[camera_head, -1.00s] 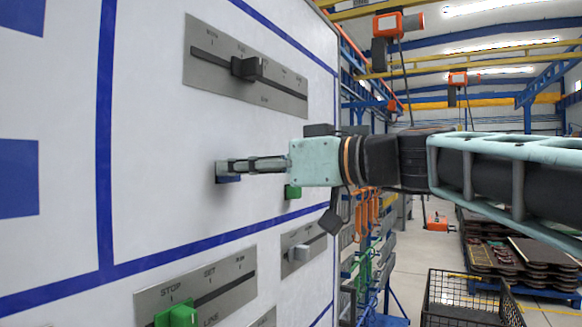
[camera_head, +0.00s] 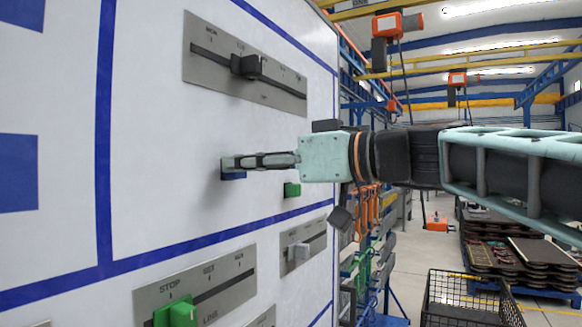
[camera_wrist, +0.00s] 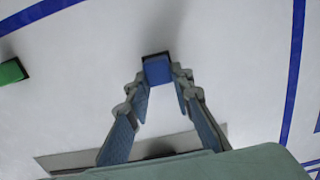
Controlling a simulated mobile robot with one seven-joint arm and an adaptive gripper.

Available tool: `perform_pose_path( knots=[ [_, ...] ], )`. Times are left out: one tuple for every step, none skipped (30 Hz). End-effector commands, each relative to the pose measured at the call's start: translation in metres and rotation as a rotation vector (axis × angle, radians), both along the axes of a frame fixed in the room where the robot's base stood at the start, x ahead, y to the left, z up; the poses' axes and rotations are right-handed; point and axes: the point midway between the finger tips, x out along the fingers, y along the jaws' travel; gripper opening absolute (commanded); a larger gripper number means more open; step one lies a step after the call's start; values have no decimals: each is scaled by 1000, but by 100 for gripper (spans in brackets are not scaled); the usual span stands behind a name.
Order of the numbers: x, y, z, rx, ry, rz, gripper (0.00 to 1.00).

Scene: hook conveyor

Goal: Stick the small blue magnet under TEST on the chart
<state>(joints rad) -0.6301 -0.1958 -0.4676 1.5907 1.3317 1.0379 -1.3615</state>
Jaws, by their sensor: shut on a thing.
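The small blue magnet (camera_head: 233,175) is at the tips of my gripper (camera_head: 236,163), close to the white board. It also shows in the wrist view (camera_wrist: 157,70), between the two fingertips (camera_wrist: 157,76). My gripper is shut on it, with the fingers pointing left at the board. I cannot tell whether the magnet touches the board. The chart's white surface (camera_head: 165,130) is divided by blue lines. I can read no TEST label in either view.
A small green block (camera_head: 292,189) sits on the board right of and below the magnet. A slider plate (camera_head: 215,75) with a black knob is above. Lower plates carry a green knob (camera_head: 176,315) and a grey knob (camera_head: 299,251). Open floor and a wire basket (camera_head: 470,300) are right.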

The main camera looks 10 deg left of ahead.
Motion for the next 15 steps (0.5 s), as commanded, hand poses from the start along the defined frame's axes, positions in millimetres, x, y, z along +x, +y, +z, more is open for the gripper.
perform_pose_path(
  knots=[
    [-1, -2, -1, 0, -1, 0, 2],
    [-1, -3, -1, 0, -1, 0, 2],
    [-2, -5, -1, 0, -1, 0, 2],
    [-3, -6, -1, 0, 0, 0, 2],
    [-3, -7, -1, 0, 0, 0, 2],
    [-4, -9, -1, 0, 0, -1, 2],
    [-4, -10, -1, 0, 0, -1, 2],
    [-5, -11, -1, 0, 0, -1, 2],
    [-5, -12, -1, 0, 0, 0, 2],
    [-6, -13, -1, 0, 0, 0, 2],
    [-6, -14, -1, 0, 0, 0, 2],
    [-7, -16, -1, 0, -1, 1, 2],
    [-7, -17, -1, 0, -1, 1, 2],
    [-8, -18, -1, 0, -1, 1, 2],
    [-8, -19, -1, 0, -1, 0, 2]
  ],
)
